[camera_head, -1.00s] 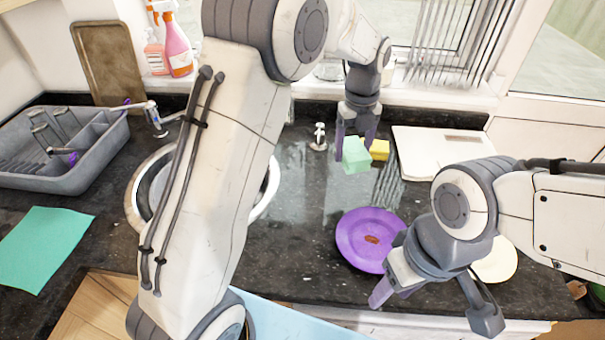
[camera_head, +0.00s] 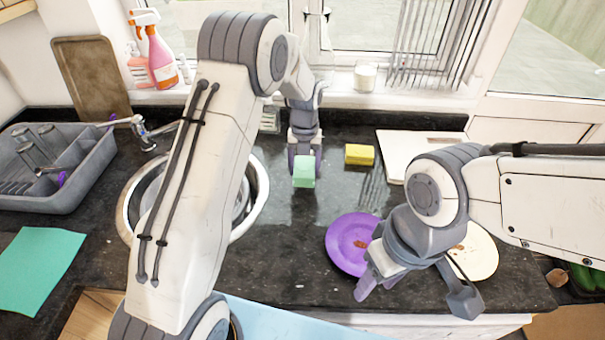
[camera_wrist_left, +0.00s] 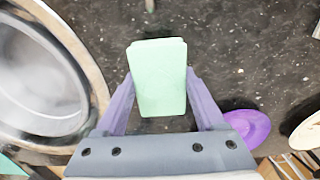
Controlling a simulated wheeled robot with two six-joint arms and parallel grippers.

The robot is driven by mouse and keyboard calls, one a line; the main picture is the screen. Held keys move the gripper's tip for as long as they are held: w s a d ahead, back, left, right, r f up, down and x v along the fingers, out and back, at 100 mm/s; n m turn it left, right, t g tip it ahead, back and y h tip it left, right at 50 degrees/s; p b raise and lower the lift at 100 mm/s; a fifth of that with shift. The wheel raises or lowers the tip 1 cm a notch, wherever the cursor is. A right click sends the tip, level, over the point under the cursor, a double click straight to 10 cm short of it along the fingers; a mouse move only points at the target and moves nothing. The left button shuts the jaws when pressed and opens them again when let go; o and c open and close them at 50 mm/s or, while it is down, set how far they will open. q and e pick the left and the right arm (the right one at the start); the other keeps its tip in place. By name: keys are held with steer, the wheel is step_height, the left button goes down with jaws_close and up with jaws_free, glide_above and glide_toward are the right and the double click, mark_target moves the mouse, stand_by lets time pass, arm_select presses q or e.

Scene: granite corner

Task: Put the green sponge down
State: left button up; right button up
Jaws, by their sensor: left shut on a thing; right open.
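The green sponge (camera_head: 304,171) is held between the fingers of my left gripper (camera_head: 305,160), over the dark counter to the right of the sink. In the left wrist view the sponge (camera_wrist_left: 160,78) sits between both purple fingertips of the left gripper (camera_wrist_left: 162,95), with bare granite around it. I cannot tell how far it is above the counter. My right gripper (camera_head: 408,290) is open and empty, near the counter's front edge by the purple plate.
The round sink (camera_head: 262,190) lies left of the sponge. A purple plate (camera_head: 345,240) and a cream plate (camera_head: 480,255) are nearer the front. Granite between sink and purple plate is clear.

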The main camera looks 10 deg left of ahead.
mark_target(304, 175)
arm_select(q)
step_height(304, 175, down, 3)
steer(key=shift+a+f+p, duration=0.1)
steer(key=shift+p, duration=0.55)
steer(key=shift+f, duration=0.45)
steer(key=shift+f, duration=0.1)
steer(key=o, duration=1.3)
